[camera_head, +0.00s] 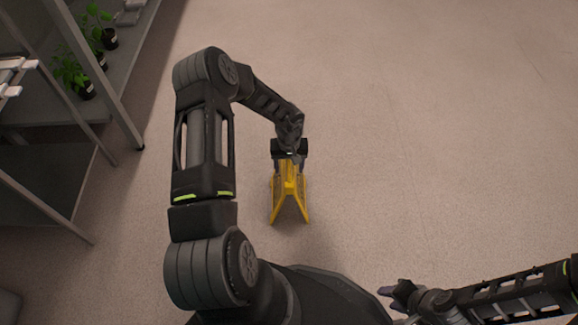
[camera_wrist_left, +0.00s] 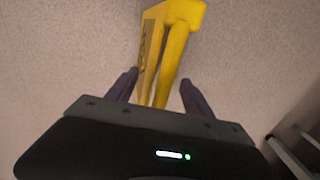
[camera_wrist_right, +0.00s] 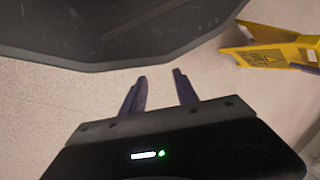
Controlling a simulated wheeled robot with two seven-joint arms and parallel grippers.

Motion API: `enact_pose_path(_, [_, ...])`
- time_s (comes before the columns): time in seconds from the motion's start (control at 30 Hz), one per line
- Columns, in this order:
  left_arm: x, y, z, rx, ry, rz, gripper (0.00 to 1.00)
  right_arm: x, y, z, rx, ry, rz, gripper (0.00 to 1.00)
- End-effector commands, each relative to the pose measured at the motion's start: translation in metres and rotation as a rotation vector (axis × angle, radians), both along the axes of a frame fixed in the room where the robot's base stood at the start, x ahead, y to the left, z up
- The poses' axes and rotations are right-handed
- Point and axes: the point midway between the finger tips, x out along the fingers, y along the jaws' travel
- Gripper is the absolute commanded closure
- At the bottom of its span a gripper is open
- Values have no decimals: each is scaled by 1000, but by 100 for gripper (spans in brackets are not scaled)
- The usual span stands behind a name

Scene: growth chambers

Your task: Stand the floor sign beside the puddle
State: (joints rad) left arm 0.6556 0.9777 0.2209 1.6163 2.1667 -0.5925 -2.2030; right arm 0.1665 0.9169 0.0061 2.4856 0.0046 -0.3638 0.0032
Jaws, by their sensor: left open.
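The yellow floor sign (camera_head: 289,187) is on the floor ahead of me, its two panels spread apart in the head view. My left gripper (camera_head: 289,158) is at its far, narrow end. In the left wrist view the sign (camera_wrist_left: 175,50) lies between the two open fingers (camera_wrist_left: 160,88), with gaps visible beside it. The sign also shows at the upper right of the right wrist view (camera_wrist_right: 268,55), with a warning mark on its panel. My right gripper (camera_head: 388,291) is open and empty, low near my base. I cannot make out a puddle in any view.
A grey shelf rack (camera_head: 120,75) with potted plants (camera_head: 88,90) stands at the left. Its legs reach the floor left of my left arm. The beige floor (camera_head: 430,130) ahead and to the right is clear.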

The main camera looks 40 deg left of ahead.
Motion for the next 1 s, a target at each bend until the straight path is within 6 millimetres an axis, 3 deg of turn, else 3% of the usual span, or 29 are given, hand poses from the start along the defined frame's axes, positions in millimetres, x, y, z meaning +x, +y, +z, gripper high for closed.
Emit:
enact_pose_path(0.23, [0, 0, 2, 1, -1, 0, 40, 0, 0, 0, 0, 0, 0, 64])
enact_pose_path(0.37, [0, 1, 13, 1, -1, 1, 40, -1, 1, 5, 1, 1, 2, 64])
enact_pose_path(0.8, [0, 0, 98, 1, -1, 2, 40, -9, 9, 40, 15, 16, 22, 64])
enact_pose_path(1.0, [0, 0, 120, 0, 0, 0, 40, -12, 12, 47, 18, 21, 28, 64])
